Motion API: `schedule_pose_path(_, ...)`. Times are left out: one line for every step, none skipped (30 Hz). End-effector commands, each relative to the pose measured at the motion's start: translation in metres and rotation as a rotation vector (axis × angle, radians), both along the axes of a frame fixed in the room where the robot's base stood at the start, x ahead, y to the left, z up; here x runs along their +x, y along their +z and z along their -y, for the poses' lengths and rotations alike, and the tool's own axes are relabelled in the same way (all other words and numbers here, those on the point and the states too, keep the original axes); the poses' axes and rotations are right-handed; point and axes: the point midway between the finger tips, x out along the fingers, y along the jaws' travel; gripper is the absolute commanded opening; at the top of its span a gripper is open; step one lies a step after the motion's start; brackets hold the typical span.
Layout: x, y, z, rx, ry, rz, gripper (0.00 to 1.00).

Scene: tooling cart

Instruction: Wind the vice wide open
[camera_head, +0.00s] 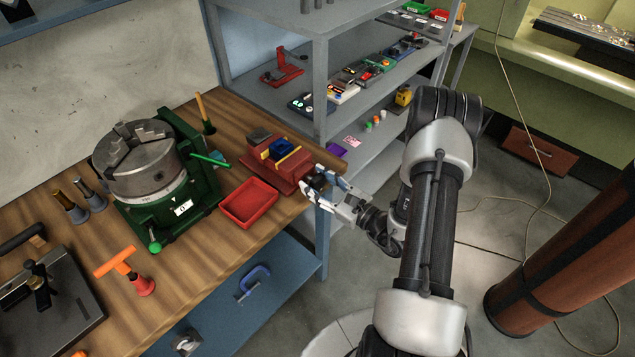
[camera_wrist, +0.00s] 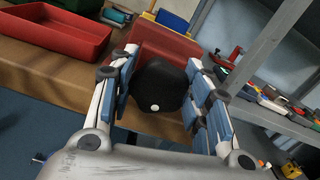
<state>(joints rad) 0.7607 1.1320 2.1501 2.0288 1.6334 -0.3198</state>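The red vice (camera_head: 275,165) stands at the right end of the wooden bench, with yellow jaw faces and a dark blue block (camera_head: 281,149) between them. Its body also shows in the wrist view (camera_wrist: 165,43). A black faceted handwheel (camera_wrist: 160,84) with a white dot faces the wrist camera at the vice's front end. My gripper (camera_head: 316,190) is at this handwheel, just off the bench's right edge. Its blue-padded fingers lie on either side of the wheel, spread wide, with narrow gaps visible. Firm contact cannot be made out.
A red tray (camera_head: 249,203) lies beside the vice, also in the wrist view (camera_wrist: 55,38). A green-based rotary chuck (camera_head: 140,165) stands left of it. Grey shelving (camera_head: 320,85) with small items rises close behind and right of the vice. Open floor lies right of the bench.

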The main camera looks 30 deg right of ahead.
Motion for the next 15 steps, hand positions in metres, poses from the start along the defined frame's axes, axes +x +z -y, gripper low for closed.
schedule_pose_path(-0.0001,0.0,0.0,0.0,0.0,0.0,0.38)
schedule_pose_path(-0.0001,0.0,0.0,0.0,0.0,0.0,0.36)
schedule_pose_path(-0.0001,0.0,-0.0001,0.0,0.0,0.0,0.34)
schedule_pose_path(-0.0001,-0.0001,0.0,0.0,0.0,0.0,0.32)
schedule_pose_path(-0.0001,-0.0001,0.0,0.0,0.0,0.0,0.3)
schedule_pose_path(-0.0001,0.0,-0.0001,0.0,0.0,0.0,0.27)
schedule_pose_path(-0.0001,-0.0001,0.0,0.0,0.0,0.0,0.25)
schedule_pose_path(-0.0001,-0.0001,0.0,0.0,0.0,0.0,0.23)
schedule_pose_path(-0.0001,-0.0001,0.0,0.0,0.0,0.0,0.2)
schedule_pose_path(-0.0001,-0.0001,0.0,0.0,0.0,0.0,0.2)
schedule_pose_path(-0.0001,-0.0001,0.0,-0.001,0.0,0.0,0.2)
schedule_pose_path(-0.0001,-0.0003,-0.0001,-0.008,0.0,0.003,0.19)
schedule_pose_path(-0.0002,-0.0006,-0.0001,-0.021,0.0,0.008,0.19)
schedule_pose_path(-0.0002,-0.0011,-0.0002,-0.039,0.0,0.014,0.19)
schedule_pose_path(-0.0001,-0.0015,-0.0004,-0.07,0.0,0.025,0.19)
